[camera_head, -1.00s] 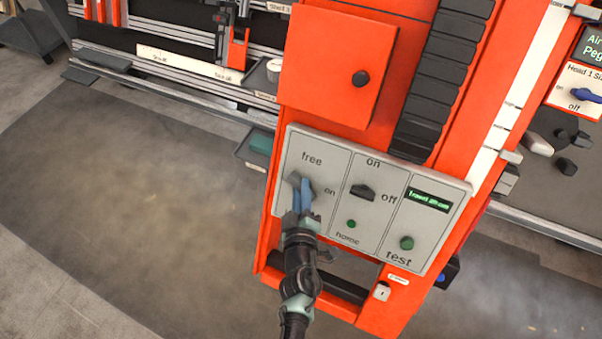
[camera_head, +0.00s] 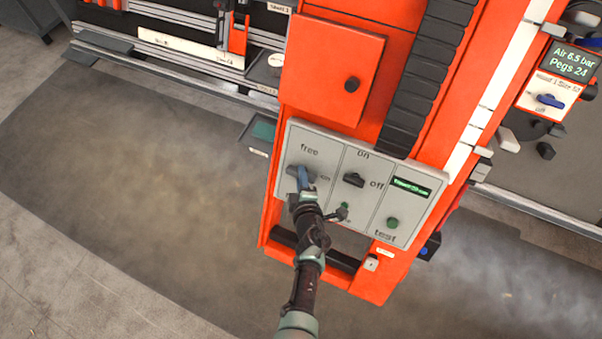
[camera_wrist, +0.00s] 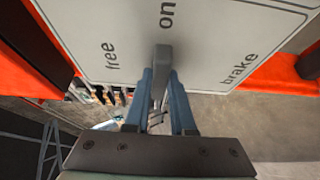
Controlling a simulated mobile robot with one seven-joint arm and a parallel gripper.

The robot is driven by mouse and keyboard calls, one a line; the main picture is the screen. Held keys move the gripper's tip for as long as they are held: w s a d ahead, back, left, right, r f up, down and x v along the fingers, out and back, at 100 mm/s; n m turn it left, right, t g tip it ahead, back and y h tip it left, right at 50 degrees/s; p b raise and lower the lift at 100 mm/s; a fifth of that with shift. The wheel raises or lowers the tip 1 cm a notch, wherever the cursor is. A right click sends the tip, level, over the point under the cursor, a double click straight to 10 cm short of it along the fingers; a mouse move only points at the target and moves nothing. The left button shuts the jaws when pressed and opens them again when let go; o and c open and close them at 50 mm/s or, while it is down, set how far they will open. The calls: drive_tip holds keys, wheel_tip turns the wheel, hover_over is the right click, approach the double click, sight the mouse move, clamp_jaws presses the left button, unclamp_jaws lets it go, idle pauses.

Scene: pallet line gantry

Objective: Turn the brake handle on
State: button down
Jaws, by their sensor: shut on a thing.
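The brake handle is a grey lever on the left section of a light grey control panel (camera_head: 332,208). In the wrist view the brake handle (camera_wrist: 163,62) stands out from the panel between the labels "free", "on" and "brake". My gripper (camera_head: 304,176) reaches the panel from below, and its blue fingers are shut on the handle, one on each side, as the wrist view (camera_wrist: 160,90) shows. In the head view the fingers cover much of the handle, and the "brake" label is hidden. I cannot tell exactly which label the handle points at.
Right of the handle are a black on/off switch (camera_head: 354,180), a green test button (camera_head: 393,223) and a small lit display (camera_head: 412,187). An orange door with a black knob (camera_head: 352,84) is above. Open floor (camera_head: 130,190) lies to the left.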

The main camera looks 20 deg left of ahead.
idle(0.4)
drive_tip(key=c, duration=0.8)
unclamp_jaws()
drive_tip(key=shift+o, duration=0.2)
drive_tip(key=p+v, duration=0.7)
drive_tip(key=v, duration=0.6)
drive_tip(key=shift+p, duration=0.35)
